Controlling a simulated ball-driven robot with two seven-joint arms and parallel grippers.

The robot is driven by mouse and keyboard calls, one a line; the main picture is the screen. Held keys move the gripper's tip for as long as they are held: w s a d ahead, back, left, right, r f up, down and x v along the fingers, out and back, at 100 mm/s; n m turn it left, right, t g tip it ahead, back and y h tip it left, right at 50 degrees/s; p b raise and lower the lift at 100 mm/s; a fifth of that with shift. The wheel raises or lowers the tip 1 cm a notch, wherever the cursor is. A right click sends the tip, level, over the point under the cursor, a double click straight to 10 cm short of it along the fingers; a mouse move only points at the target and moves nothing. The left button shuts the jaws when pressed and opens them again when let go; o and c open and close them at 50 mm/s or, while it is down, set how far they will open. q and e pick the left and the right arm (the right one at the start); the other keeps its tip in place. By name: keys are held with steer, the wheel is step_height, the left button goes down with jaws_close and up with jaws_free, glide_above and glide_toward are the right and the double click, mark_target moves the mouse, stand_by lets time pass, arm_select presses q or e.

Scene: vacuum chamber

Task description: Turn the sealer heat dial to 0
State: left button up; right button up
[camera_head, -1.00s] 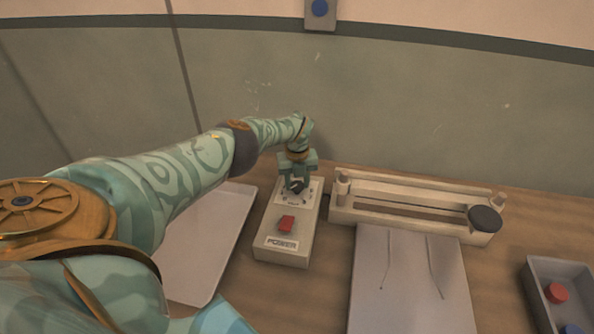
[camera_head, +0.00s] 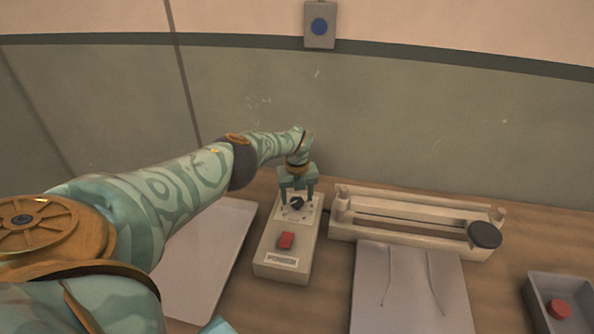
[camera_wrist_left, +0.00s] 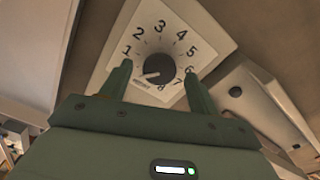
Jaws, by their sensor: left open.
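The sealer heat dial is a dark round knob (camera_head: 297,203) on a white numbered plate on the beige control box (camera_head: 268,255). In the left wrist view the knob (camera_wrist_left: 157,68) sits amid numbers 1 to 8. Its pale mark points left and slightly down, below the 1. No 0 is readable; the left finger covers part of that side. My left gripper (camera_head: 297,193) is over the dial, open, with one finger on each side of the knob and visible gaps. It also shows in the left wrist view (camera_wrist_left: 157,74). My right gripper is out of view.
A red switch (camera_head: 286,240) is on the box in front of the dial. The bar sealer (camera_head: 400,237), with a black round knob (camera_head: 485,234), stands right. A grey bin (camera_head: 581,281) is at far right. The wall rises close behind.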

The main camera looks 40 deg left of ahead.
arm_select(q)
step_height(320, 180, up, 8)
steer(key=p, duration=0.4)
step_height(320, 180, up, 6)
steer(key=p, duration=0.2)
glide_above(297, 200)
steer(key=shift+s+d+r, duration=0.1)
steer(key=shift+s+r, duration=0.05)
steer(key=shift+r, duration=0.55)
